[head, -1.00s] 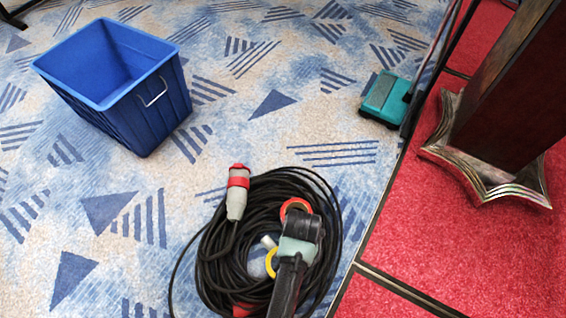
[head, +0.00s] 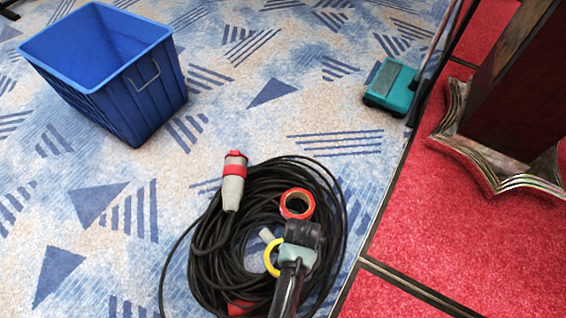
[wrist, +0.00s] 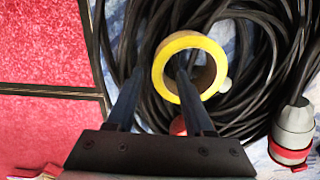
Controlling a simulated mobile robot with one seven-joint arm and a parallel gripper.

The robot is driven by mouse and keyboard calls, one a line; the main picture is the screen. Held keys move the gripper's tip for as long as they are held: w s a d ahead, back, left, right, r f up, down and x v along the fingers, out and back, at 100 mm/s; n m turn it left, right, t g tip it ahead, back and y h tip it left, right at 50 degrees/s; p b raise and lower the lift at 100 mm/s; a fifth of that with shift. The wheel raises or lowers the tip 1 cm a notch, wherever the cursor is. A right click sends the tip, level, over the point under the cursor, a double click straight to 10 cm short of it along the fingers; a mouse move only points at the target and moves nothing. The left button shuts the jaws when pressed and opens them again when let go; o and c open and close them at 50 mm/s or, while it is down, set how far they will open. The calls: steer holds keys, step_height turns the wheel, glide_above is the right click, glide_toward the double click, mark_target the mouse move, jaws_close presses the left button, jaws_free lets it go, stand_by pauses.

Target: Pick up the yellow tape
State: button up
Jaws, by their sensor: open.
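The yellow tape (wrist: 190,40) is a ring seen above the coiled black cable in the wrist view. In the head view the yellow tape (head: 268,262) is partly hidden by my gripper (head: 298,248). In the wrist view my gripper (wrist: 160,78) is open. Its right finger crosses the tape's near rim and its tip shows against the ring's hole. Its left finger is outside the ring, to the left. I cannot tell how far the fingertips are above the tape, or whether they touch it.
The black cable coil (head: 215,235) has a grey and red plug (head: 233,182). A red tape roll (head: 286,209) lies on it. A blue crate (head: 135,100) stands at the upper left. A teal sweeper head (head: 390,88) and a pillar base (head: 490,160) are at the right.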

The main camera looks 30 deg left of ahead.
steer(key=f+b, duration=0.1)
steer(key=f, duration=0.1)
steer(key=f+b, duration=0.1)
steer(key=f, duration=0.1)
steer(key=shift+d+b, duration=0.2)
steer(key=shift+b, duration=0.2)
steer(key=shift+r, duration=0.1)
jaws_close()
steer(key=shift+r, duration=0.1)
stand_by(0.8)
